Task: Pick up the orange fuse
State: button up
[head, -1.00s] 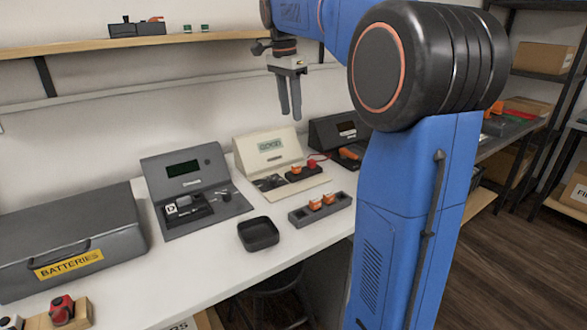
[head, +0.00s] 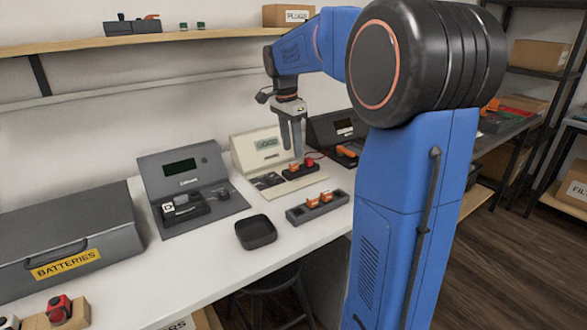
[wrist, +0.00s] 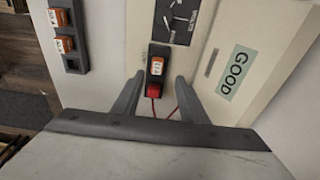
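An orange fuse (head: 294,167) sits in a black holder at the front of the cream tester (head: 262,146), whose screen reads GOOD. It also shows in the wrist view (wrist: 157,67), with a red part (wrist: 153,89) beside it. Two more orange fuses, one nearer the middle (head: 313,201) and one to its right (head: 327,196), stand in a dark grey rack (head: 297,217). My gripper (head: 292,154) points down above the tester's holder. In the wrist view its fingers (wrist: 158,82) are spread, with nothing between them touching either finger.
A small black tray (head: 256,231) stands left of the rack. A dark grey tester (head: 183,172), a battery case (head: 65,235) and another dark device (head: 335,132) stand on the white bench. Red wires run by the holder.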

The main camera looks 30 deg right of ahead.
aim_at(293, 163)
jog(key=shift+s+f, duration=0.2)
jog(key=shift+f, duration=1)
jog(key=shift+s+f, duration=0.15)
jog(key=shift+f, duration=1)
jog(key=shift+c, duration=0.3)
grip_shut()
jog(key=shift+r, duration=0.15)
notch_tip(293, 163, up, 10)
jog(key=shift+a, duration=0.1)
